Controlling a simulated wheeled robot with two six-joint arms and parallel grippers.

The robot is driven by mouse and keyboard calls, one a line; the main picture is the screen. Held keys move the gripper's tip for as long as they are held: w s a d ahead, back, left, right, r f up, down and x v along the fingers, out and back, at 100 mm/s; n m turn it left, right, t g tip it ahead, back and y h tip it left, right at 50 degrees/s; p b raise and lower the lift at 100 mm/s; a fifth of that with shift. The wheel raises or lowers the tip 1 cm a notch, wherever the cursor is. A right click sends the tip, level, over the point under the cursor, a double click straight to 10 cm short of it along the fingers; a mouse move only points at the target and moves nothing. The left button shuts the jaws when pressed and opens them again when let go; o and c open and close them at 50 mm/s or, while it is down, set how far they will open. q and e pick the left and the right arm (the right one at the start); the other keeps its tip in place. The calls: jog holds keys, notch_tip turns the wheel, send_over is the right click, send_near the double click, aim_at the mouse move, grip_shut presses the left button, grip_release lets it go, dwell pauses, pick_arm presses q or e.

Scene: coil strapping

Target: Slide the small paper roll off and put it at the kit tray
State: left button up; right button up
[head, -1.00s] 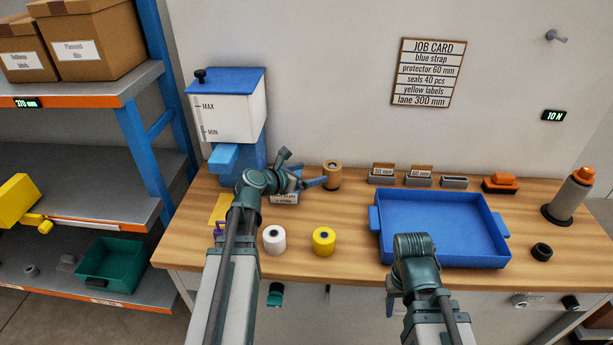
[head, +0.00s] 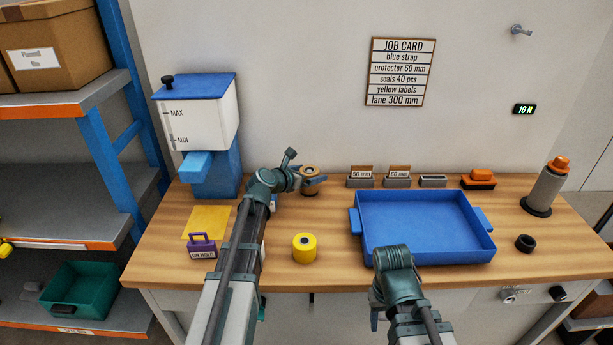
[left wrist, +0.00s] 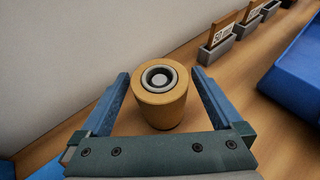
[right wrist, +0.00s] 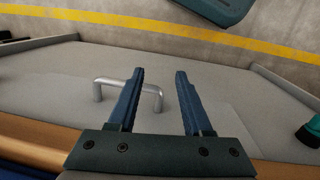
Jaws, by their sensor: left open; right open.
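A small brown paper roll (head: 310,171) stands upright near the back of the bench. In the left wrist view its top (left wrist: 162,78) shows a dark ring and a grey core. My left gripper (head: 306,182) is open, with one blue finger on each side of the roll; the left wrist view shows gaps between the fingers and the roll. The kit tray, a blue tray (head: 428,255), lies to the right and looks empty. My right gripper (right wrist: 159,73) is open and empty in front of the bench, near a metal handle; the head view mostly hides it behind my arm.
A yellow roll (head: 304,249) stands left of the tray. Small holders (head: 397,181) with cards line the back, just right of the brown roll. A blue and white dispenser (head: 205,130) stands at the left.

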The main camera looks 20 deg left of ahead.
pick_arm(q)
grip_shut()
dwell(0.8)
jog(key=shift+r, duration=0.1)
jog(key=shift+r+p, duration=4.45)
jog(key=shift+p, duration=0.1)
jog(key=shift+r, duration=0.25)
